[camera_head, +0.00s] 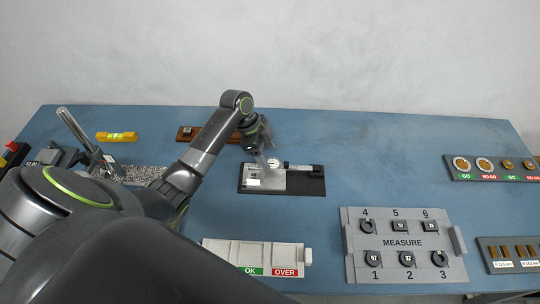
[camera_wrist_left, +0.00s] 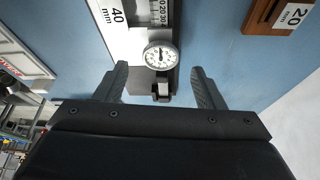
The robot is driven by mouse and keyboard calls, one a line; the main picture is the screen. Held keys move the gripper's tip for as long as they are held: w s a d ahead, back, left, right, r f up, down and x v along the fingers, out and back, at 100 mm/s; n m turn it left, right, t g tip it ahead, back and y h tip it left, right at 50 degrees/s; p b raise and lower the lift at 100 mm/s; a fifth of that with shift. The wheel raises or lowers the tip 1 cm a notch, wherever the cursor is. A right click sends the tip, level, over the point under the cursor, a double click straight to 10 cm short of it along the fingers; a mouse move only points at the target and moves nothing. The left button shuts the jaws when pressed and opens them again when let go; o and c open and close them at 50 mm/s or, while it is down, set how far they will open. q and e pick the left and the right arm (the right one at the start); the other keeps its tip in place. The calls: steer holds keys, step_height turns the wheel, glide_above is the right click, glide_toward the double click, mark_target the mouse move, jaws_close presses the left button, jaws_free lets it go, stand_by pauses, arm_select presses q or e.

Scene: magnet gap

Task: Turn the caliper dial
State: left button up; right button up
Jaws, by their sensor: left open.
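The caliper (camera_head: 298,167) lies on a black base plate (camera_head: 312,188) near the middle of the table. In the left wrist view the dial (camera_wrist_left: 160,55) shows a dark needle and lies between and beyond my open fingertips. My left gripper (camera_head: 262,150) is above the left end of the base plate, and it looks open and empty in the left wrist view (camera_wrist_left: 157,82). The fingers appear clear of the dial. My right gripper does not show.
A brown block (camera_head: 188,134) and a yellow level (camera_head: 116,137) lie at the back. A grey MEASURE tray (camera_head: 402,265) with several parts stands front right, beside a white OK/OVER box (camera_head: 256,253). Gauge boards line the right edge.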

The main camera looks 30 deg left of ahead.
mark_target(273, 164)
arm_select(q)
steer(key=shift+x, duration=1.4)
steer(key=shift+c, duration=0.4)
steer(key=c, duration=0.9)
steer(key=m+g+b, duration=0.1)
steer(key=m, duration=0.2)
steer(key=shift+w, duration=0.2)
steer(key=shift+w+m+g+b, duration=0.1)
steer(key=shift+m+g+b, duration=0.6)
steer(key=shift+m, duration=0.7)
steer(key=shift+r, duration=0.1)
